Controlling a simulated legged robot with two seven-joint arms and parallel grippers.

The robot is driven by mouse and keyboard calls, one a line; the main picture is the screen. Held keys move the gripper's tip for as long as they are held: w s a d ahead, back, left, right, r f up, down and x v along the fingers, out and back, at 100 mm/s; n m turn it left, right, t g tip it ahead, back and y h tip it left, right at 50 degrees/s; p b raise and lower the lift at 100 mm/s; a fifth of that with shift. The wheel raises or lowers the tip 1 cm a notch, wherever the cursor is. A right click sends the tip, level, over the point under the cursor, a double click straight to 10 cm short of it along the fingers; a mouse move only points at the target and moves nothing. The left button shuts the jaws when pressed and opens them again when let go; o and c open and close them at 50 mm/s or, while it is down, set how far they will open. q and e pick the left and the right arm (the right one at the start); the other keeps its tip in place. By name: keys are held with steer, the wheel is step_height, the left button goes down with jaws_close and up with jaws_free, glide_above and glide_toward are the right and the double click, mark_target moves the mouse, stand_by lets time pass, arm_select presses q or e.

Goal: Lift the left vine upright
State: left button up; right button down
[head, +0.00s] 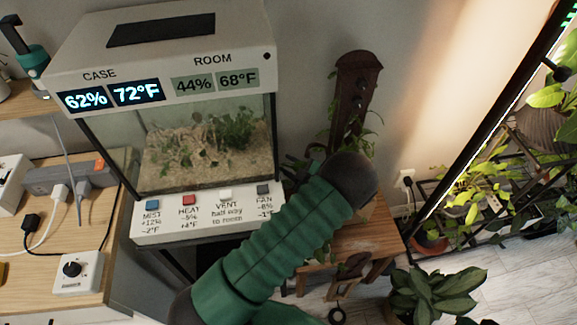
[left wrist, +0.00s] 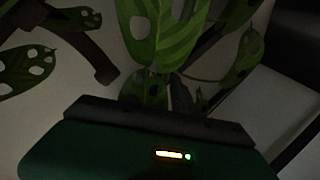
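A vine with holed green leaves (left wrist: 170,35) fills the upper part of the left wrist view, close in front of my left gripper. In the head view, thin leafy stems (head: 368,132) show beside a dark brown upright board (head: 355,85) behind my green arm. Which stem is the left vine I cannot tell there. My left gripper (head: 297,170) shows as small dark parts left of my wrist, by the glass case's right edge. Its fingers are mostly hidden, and the left wrist view is too dark to show whether they hold a stem. My right gripper is not in view.
A glass case (head: 205,145) with a display lid stands left of my arm. A wooden stool (head: 365,240) stands under the vine area. A leafy floor plant (head: 435,292) and a lit plant shelf (head: 470,190) are at right. A brown curved piece (left wrist: 85,45) shows beside the leaves.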

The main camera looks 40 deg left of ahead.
arm_select(q)
steer(key=shift+a, duration=0.15)
jaws_close()
stand_by(1.4)
